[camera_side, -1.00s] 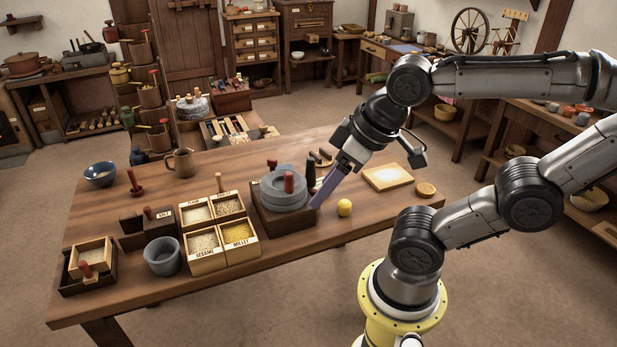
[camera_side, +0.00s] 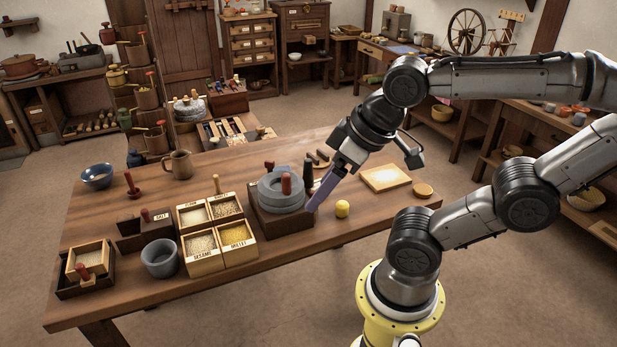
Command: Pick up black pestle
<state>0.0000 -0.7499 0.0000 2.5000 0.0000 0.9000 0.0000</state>
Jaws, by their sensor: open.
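A dark upright piece that looks like the black pestle (camera_side: 308,171) stands on the wooden table just behind and right of the grey quern (camera_side: 281,191). Its lower part is hidden by the quern and my gripper. My gripper (camera_side: 325,190) is open and points down and left, close to the right of the dark piece in the picture. A flat purple-grey part extends from it toward the corner of the quern's wooden base. I cannot tell whether it touches the base or the pestle.
A red-brown handle (camera_side: 286,184) stands up at the quern. Grain boxes (camera_side: 221,262) and a grey mortar (camera_side: 160,260) stand left. The table's front right is clear.

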